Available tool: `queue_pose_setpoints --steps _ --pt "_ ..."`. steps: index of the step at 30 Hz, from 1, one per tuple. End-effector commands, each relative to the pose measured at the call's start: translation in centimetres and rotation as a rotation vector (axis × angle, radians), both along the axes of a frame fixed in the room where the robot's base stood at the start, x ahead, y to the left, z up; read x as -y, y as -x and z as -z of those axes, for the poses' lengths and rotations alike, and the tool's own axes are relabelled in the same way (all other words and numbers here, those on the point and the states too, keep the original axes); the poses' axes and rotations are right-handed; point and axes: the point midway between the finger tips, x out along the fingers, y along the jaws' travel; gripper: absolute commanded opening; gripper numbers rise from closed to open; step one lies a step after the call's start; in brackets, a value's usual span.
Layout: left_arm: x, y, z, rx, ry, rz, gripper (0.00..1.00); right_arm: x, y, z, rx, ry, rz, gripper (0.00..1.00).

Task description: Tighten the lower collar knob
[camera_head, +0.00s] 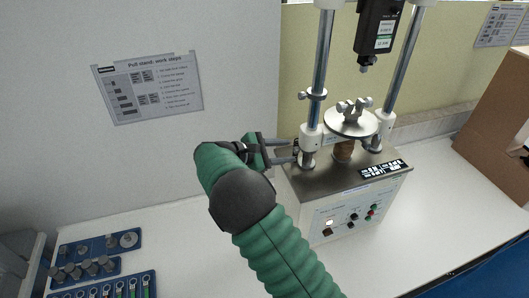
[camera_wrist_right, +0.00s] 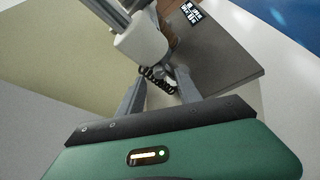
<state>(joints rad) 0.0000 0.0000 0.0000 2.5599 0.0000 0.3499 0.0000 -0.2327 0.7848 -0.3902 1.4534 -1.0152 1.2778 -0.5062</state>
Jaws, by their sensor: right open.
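The pull stand (camera_head: 340,195) is a grey box with two upright steel columns. The left column carries a small upper collar (camera_head: 316,96) and a white lower collar (camera_head: 310,138) just above the base. My right gripper (camera_head: 292,150) reaches in from the left, its open fingers pointing at the foot of that column. In the right wrist view, the white collar (camera_wrist_right: 140,42) stands ahead of my open fingers. A dark knob-like part and a black coil (camera_wrist_right: 157,77) show between the fingertips. I cannot tell whether the fingers touch the knob. My left gripper is out of view.
A round plate with a clamp (camera_head: 350,122) sits over the base, below a hanging black gauge (camera_head: 377,30). A cardboard box (camera_head: 497,125) stands at the right. Blue tool trays (camera_head: 98,243) lie at the lower left.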

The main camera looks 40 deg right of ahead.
Motion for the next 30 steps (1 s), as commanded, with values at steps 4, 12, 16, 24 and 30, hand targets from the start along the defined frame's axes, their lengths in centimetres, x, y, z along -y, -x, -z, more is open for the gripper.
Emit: queue_pose_setpoints --steps 4,12,16,24,30 --pt "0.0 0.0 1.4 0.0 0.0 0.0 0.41 -3.8 -0.6 -0.9 0.005 -0.002 -0.007 0.41" --pt "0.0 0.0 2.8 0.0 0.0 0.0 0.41 -11.0 -1.5 -3.6 0.003 -0.001 -0.005 0.41" --pt "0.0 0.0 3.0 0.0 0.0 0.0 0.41 -13.2 -1.8 -4.5 0.002 0.0 -0.003 0.41" --pt "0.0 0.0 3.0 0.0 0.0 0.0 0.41 -14.4 -1.8 -5.0 -0.002 -0.001 -0.001 0.41" --pt "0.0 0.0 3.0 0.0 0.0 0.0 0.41 -14.3 -1.8 -5.0 -0.001 -0.001 -0.001 0.41"
